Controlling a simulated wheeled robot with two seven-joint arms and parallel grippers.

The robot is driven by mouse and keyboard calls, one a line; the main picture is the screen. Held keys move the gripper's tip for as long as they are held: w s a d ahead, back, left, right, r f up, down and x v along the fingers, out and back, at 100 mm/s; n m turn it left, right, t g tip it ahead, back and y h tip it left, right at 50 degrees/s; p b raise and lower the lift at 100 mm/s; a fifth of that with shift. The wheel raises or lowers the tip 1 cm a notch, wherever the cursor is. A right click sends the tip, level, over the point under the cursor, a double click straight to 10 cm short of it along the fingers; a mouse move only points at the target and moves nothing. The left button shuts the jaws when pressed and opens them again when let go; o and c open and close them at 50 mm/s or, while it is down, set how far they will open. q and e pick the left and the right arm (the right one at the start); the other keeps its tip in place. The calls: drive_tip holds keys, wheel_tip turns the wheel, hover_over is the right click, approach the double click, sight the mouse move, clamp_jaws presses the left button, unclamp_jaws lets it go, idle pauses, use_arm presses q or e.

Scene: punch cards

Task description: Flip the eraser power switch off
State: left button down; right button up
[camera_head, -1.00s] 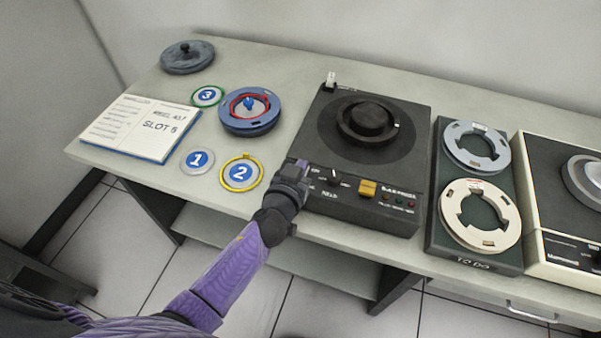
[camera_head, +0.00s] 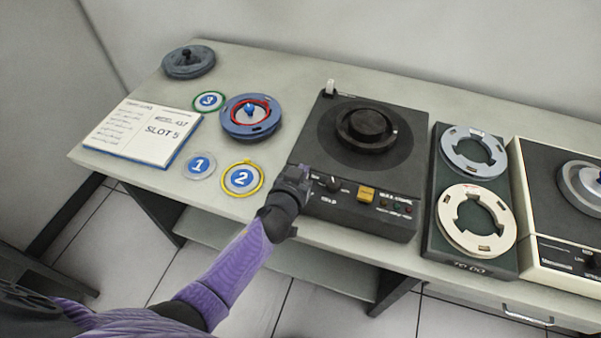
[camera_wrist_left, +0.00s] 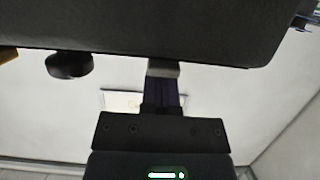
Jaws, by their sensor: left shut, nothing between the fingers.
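The eraser (camera_head: 365,145) is a black box with a round dark hub on top, standing on the table. Its front panel carries a dark knob (camera_head: 333,184), a yellow button (camera_head: 366,194) and small lamps. My left gripper (camera_head: 297,172) is shut and empty at the left end of this front panel. It hides that part of the panel, so I cannot see the power switch. In the left wrist view the shut fingers (camera_wrist_left: 163,75) reach up to the eraser's dark body (camera_wrist_left: 140,28), with the knob (camera_wrist_left: 70,65) at left. My right gripper is not in view.
Left of the eraser lie numbered discs, a blue reel (camera_head: 250,117) with a red ring, an open book (camera_head: 155,135) and a dark lid (camera_head: 188,62). Right of it stand a rack (camera_head: 443,240) with two reels and a cream machine (camera_head: 565,250). A white rocker-like piece (camera_head: 330,87) stands behind the eraser.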

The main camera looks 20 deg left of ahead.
use_arm(q)
drive_tip(key=shift+w+r, duration=0.15)
drive_tip(key=shift+w, duration=0.25)
drive_tip(key=r+p, duration=0.4)
drive_tip(key=shift+w+a+r, duration=0.1)
drive_tip(key=shift+w+r, duration=0.25)
drive_tip(key=p+v, duration=0.3)
drive_tip(key=v, duration=0.6)
drive_tip(key=shift+s+r+p, duration=0.2)
drive_tip(key=shift+r+p, duration=0.1)
drive_tip(key=shift+r, duration=0.05)
